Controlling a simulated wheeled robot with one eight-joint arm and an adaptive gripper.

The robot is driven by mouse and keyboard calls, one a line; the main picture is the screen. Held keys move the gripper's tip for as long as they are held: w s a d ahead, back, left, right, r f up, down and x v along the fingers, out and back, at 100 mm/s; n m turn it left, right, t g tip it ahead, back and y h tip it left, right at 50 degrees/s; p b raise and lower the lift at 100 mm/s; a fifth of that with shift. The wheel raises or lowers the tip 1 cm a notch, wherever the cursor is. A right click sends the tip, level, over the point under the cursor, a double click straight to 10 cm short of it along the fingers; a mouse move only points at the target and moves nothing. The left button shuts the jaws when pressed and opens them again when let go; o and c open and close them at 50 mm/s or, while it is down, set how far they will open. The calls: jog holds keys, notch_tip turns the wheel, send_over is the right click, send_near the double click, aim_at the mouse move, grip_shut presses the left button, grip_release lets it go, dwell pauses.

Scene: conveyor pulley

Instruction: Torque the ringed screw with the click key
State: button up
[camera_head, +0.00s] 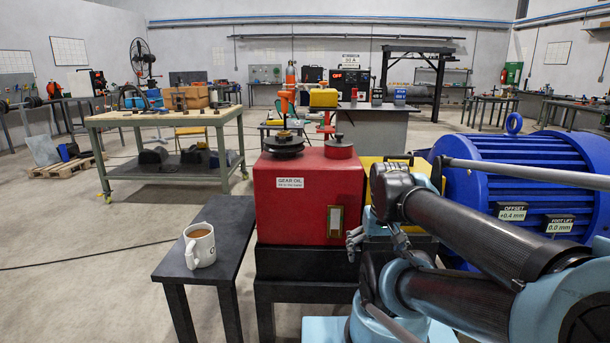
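I cannot make out a ringed screw or a click key in this view. A large blue finned motor (530,165) stands at the right, with labels reading "OFFSET +0.4 mm" and "FOOT LIFT 0.0 mm". A red gear oil box (270,208) stands left of it on a black base. My arm reaches in from the lower right. My gripper (374,240) appears small and partly hidden by my arm links, in front of the red box's right side. Whether it is open or shut, or holds anything, is unclear.
A white mug (200,246) stands on a narrow black table (232,222) left of the red box. A workbench (112,121) with small items and crates stands behind left. A yellow object (368,165) sits between box and motor. The left floor is largely clear, crossed by a cable.

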dwell(0.4)
jog(key=shift+w+f, duration=0.2)
jog(key=shift+w, duration=0.3)
jog(key=shift+c, duration=0.6)
